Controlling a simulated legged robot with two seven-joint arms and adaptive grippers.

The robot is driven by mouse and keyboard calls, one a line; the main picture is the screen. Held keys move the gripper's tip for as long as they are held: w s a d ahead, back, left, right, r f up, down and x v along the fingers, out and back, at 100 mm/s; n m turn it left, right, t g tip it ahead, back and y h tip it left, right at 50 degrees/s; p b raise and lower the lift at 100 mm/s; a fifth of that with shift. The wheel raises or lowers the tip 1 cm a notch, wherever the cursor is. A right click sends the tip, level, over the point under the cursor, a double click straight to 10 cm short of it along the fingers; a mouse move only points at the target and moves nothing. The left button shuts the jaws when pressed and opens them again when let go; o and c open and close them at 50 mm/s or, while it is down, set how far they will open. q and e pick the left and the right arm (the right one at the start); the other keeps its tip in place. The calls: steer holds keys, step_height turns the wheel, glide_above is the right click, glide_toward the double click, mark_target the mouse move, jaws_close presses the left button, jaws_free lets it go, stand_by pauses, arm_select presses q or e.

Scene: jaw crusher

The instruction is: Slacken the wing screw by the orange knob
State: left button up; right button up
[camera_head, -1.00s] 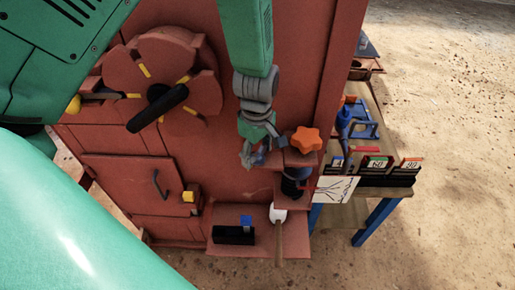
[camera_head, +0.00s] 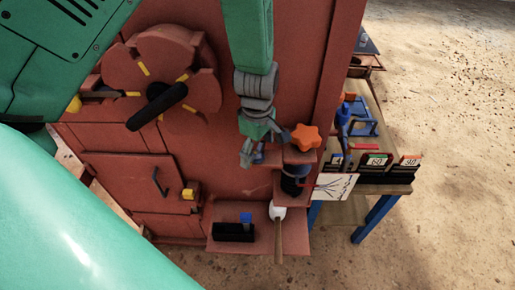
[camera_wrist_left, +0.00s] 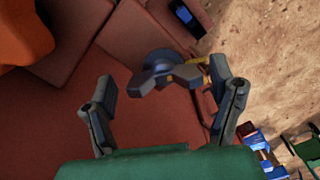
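The orange knob (camera_head: 305,138) is a star-shaped handle on the red machine's right side in the head view. It also shows large at the top left of the left wrist view (camera_wrist_left: 22,38). My left gripper (camera_head: 255,156) hangs just left of the knob. In the left wrist view its two fingers (camera_wrist_left: 163,76) stand wide apart with nothing clamped. The wing screw (camera_wrist_left: 158,82), grey-blue with a yellowish part beside it, lies between the fingertips, close to the right finger; contact is unclear. In the head view my gripper largely hides it. My right gripper is not in view.
The red machine's wheel (camera_head: 160,80) with a black handle is at the left. A lower ledge (camera_head: 265,238) holds a black block and a white-headed tool. A workbench (camera_head: 350,210) with blue legs stands at the right, with numbered black holders on it. Sandy ground lies beyond.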

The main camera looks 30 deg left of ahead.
mark_target(257, 147)
arm_select(q)
steer(key=shift+r, duration=0.15)
step_height(257, 147, up, 12)
stand_by(0.4)
steer(key=shift+f, duration=0.2)
stand_by(0.3)
